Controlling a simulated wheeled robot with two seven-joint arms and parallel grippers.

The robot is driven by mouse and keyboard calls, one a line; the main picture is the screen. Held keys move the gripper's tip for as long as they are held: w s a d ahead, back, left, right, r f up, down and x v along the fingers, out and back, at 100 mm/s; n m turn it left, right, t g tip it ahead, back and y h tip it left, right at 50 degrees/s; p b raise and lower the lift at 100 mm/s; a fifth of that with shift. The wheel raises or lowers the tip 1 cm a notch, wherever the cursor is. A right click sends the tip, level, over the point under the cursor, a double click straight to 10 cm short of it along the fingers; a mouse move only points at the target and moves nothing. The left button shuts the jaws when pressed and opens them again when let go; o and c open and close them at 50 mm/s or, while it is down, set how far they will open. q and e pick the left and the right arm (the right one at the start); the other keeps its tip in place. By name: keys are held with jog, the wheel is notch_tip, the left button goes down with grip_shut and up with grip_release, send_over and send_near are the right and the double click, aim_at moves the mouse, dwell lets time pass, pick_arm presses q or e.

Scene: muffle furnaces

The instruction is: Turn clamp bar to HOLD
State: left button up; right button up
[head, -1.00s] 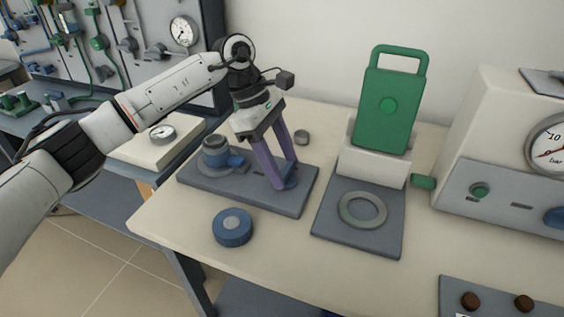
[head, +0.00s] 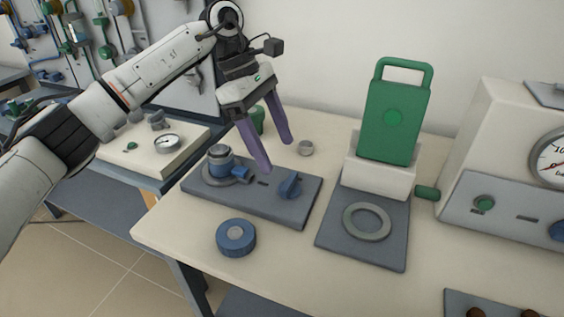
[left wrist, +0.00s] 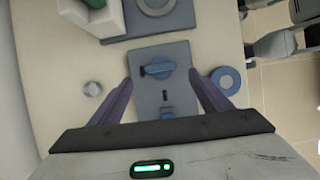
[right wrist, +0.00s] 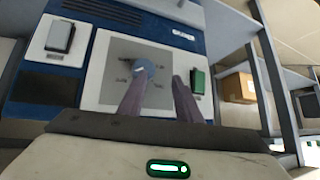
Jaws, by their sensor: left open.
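The blue clamp bar (head: 290,186) is a small handle on the right part of a dark grey plate (head: 262,205). A blue cylindrical fitting (head: 221,160) stands on the plate's left part. My left gripper (head: 279,155) is open and empty, above the plate and clear of the bar. In the left wrist view the bar (left wrist: 158,69) lies crosswise on the plate, between the spread fingers (left wrist: 160,77) in the picture. No HOLD lettering can be read. My right gripper (right wrist: 160,79) shows only in the right wrist view, fingers apart, near a round blue knob (right wrist: 143,67) on a panel.
A blue ring-shaped cap (head: 236,237) lies in front of the plate. A small grey cylinder (head: 305,148) stands behind it. To the right are a green handled block (head: 392,115) on a white stand and a flat grey ring (head: 367,222). A gauge housing (head: 510,135) stands farther right.

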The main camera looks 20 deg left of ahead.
pick_arm(q)
jog(key=shift+v, duration=1.4)
